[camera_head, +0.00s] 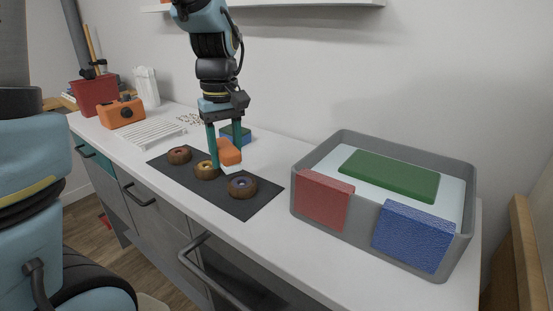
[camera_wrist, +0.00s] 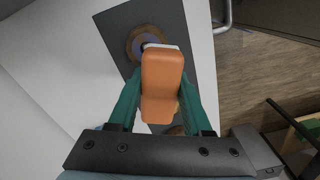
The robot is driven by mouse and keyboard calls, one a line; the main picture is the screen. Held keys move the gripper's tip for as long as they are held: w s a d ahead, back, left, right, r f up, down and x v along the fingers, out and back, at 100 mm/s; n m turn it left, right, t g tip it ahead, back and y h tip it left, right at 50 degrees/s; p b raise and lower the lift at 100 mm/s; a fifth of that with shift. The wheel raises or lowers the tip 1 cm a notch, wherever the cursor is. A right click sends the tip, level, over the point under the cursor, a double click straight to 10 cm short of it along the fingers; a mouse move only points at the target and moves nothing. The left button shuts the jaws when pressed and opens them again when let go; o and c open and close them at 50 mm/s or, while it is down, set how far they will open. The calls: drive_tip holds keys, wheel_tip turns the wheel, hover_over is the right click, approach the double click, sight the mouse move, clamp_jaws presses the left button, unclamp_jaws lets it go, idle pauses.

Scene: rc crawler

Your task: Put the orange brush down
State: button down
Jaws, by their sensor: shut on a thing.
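The orange brush (camera_head: 229,152) is between the two teal fingers of my gripper (camera_head: 225,157), which is shut on it. In the wrist view the brush (camera_wrist: 161,88) has an orange back with a pale part at its far end. My gripper (camera_wrist: 160,105) holds it above the dark mat (camera_head: 222,202). The mat also shows in the wrist view (camera_wrist: 190,50). I cannot tell how far the brush is from the mat.
Several brown wheels (camera_head: 242,186) lie on the mat. A grey tray (camera_head: 388,257) with red, blue and green pieces stands right. Behind the brush is a green and blue block (camera_head: 236,133). A white rack (camera_head: 151,133) and orange box (camera_head: 122,113) stand left. The counter (camera_head: 275,228) between mat and tray is clear.

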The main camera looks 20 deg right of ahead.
drive_tip(key=p, duration=0.5)
hover_over(279, 158)
wheel_tip(279, 158, down, 2)
drive_tip(key=shift+s+a+f+p, duration=0.15)
drive_tip(key=shift+f+p, duration=0.1)
drive_tip(key=shift+p, duration=0.15)
wheel_tip(279, 158, down, 4)
drive_tip(key=shift+r+p, duration=0.1)
drive_tip(key=shift+p, duration=0.55)
drive_tip(key=shift+d+f+p, duration=0.2)
drive_tip(key=shift+f+p, duration=0.1)
drive_tip(key=shift+f, duration=0.1)
